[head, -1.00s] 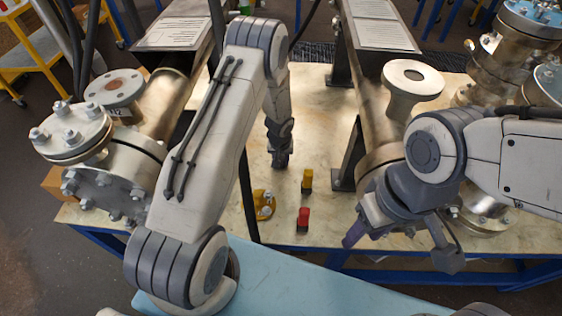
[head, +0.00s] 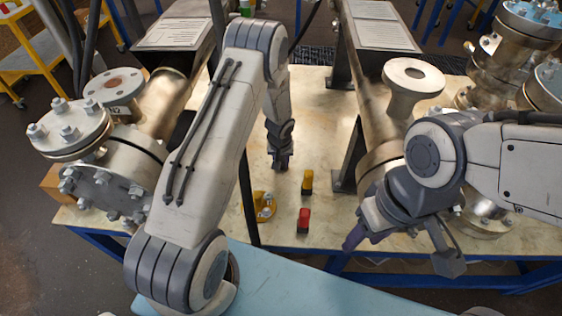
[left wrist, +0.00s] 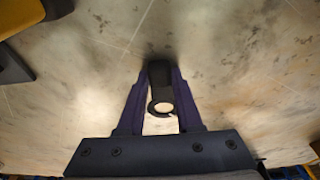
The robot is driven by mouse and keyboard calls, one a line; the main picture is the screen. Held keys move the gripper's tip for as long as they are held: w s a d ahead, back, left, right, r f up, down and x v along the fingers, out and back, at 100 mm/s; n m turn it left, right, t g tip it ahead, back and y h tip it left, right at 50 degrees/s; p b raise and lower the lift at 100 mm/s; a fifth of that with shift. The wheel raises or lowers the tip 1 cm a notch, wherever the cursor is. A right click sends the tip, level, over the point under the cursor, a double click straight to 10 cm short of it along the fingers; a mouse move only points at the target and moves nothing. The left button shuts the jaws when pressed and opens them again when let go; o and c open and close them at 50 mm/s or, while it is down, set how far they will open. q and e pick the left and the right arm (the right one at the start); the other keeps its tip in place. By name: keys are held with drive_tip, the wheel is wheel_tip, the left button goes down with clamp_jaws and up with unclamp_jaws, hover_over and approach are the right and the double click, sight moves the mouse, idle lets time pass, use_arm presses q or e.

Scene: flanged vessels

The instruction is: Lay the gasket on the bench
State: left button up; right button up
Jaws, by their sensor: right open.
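The gasket (left wrist: 160,74) is a thin black piece with a round hole, seen in the left wrist view between the fingers of my left gripper (left wrist: 160,88). The fingers close on its sides, just over the pale, stained bench top (left wrist: 240,70). I cannot tell if the gasket touches the bench. In the head view my left gripper (head: 280,163) points down at the bench (head: 330,205), and the gasket cannot be made out there. My right gripper (head: 402,254) is open and empty at the bench's front edge.
A yellow block (head: 307,182), a red block (head: 303,220) and a yellow fitting with bolts (head: 263,207) are near my left gripper. Flanged vessels stand left (head: 100,165) and right (head: 385,140).

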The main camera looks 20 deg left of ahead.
use_arm(q)
drive_tip(key=shift+f+p, duration=0.15)
drive_tip(key=shift+p, duration=0.35)
drive_tip(key=shift+r+p, duration=0.45)
drive_tip(key=shift+p, duration=0.15)
drive_tip(key=s+d+r+m+p, duration=0.1)
drive_tip(key=s+d+r, duration=0.25)
drive_tip(key=r, duration=0.65)
drive_tip(key=s+d+r+m+p, duration=0.1)
drive_tip(key=s+d+r, duration=0.25)
drive_tip(key=r, duration=0.65)
drive_tip(key=s+d+r+m, duration=0.3)
drive_tip(key=s+r, duration=0.1)
drive_tip(key=s, duration=0.4)
drive_tip(key=s+d+r+m+g+h, duration=0.1)
drive_tip(key=s+d+r+m, duration=0.1)
drive_tip(key=s, duration=0.7)
drive_tip(key=s+d+r+m+g, duration=0.1)
drive_tip(key=s+d+r+m, duration=0.2)
drive_tip(key=s+r, duration=0.4)
drive_tip(key=shift+s+d+m+h, duration=0.3)
drive_tip(key=shift+s+d, duration=0.4)
drive_tip(key=shift+d, duration=0.05)
